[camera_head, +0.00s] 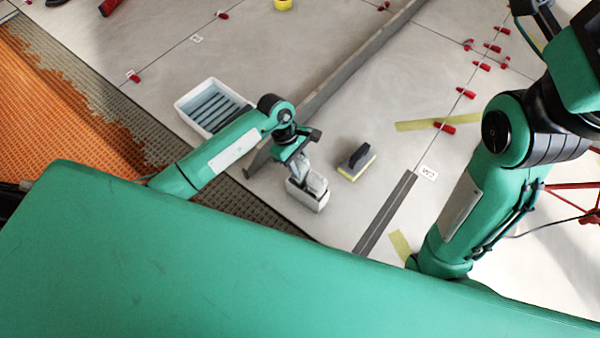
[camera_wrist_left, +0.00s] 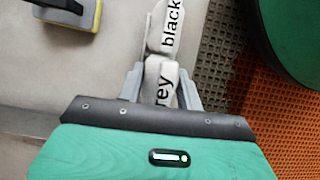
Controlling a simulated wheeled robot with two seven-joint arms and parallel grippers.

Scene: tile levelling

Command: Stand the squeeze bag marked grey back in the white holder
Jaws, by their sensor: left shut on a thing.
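The white holder (camera_head: 306,200) is a small box on the tiles below my left gripper in the head view. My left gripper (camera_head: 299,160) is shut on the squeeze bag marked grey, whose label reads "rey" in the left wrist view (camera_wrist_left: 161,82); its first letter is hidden. A second bag, marked black (camera_wrist_left: 170,28), is close beside it and shows in the holder in the head view (camera_head: 318,184). The grey bag is at the holder's opening; I cannot tell whether its base rests inside. My right gripper is out of view.
A yellow-and-grey sponge float (camera_head: 357,162) lies right of the holder. A white tray (camera_head: 181,103) with blue ribs stands behind left. A long grey bar (camera_head: 345,66) runs behind, a dark strip (camera_head: 386,212) lies right. Several red clips (camera_head: 481,66) line a far joint.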

